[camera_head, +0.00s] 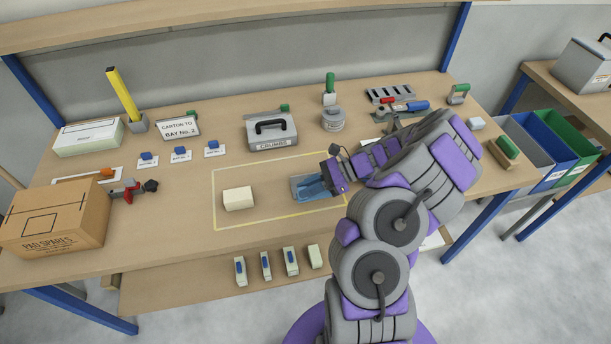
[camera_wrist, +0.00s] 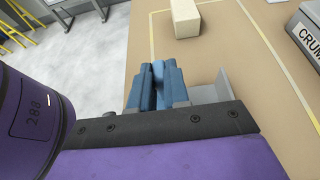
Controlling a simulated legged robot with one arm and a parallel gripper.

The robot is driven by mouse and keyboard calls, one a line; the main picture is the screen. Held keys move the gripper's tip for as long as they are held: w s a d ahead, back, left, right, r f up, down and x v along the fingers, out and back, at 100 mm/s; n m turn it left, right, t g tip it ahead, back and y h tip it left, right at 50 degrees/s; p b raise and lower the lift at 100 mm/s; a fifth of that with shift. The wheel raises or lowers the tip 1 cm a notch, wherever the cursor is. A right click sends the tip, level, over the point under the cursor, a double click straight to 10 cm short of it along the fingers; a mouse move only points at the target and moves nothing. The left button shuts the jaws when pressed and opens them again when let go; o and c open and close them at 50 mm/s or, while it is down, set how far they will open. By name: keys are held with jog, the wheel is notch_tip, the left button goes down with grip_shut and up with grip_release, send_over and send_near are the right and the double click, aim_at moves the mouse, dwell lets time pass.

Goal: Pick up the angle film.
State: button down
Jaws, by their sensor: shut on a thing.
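The angle film (camera_head: 311,187) is blue and sits at the grey metal angle (camera_head: 297,183) in the middle of the bench, inside the yellow outline. My gripper (camera_head: 322,188) is down at it from the right and is shut on the film. In the wrist view, blue shapes (camera_wrist: 158,82) stand at the jaws; film and fingers are hard to tell apart there. The grey angle (camera_wrist: 224,84) shows beside the jaws. I cannot tell whether the film still touches the angle.
A cream block (camera_head: 238,198) lies left of my gripper, inside the outline. The grey crumbs box (camera_head: 271,131) and a round tin (camera_head: 332,119) stand behind. A carton (camera_head: 55,220) is at the far left. Coloured bins (camera_head: 568,145) stand right of the bench.

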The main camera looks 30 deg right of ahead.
jog(key=s+a+r+p, duration=0.1)
jog(key=s+a+p, duration=0.1)
jog(key=s, duration=0.8)
jog(key=shift+s+a, duration=0.4)
jog(key=shift+a, duration=0.2)
jog(key=shift+r+p, duration=0.3)
jog(key=shift+p, duration=0.2)
jog(key=shift+r+p, duration=0.35)
jog(key=shift+r, duration=0.15)
notch_tip(320, 180, up, 13)
jog(key=d+p, duration=0.2)
jog(key=p, duration=0.9)
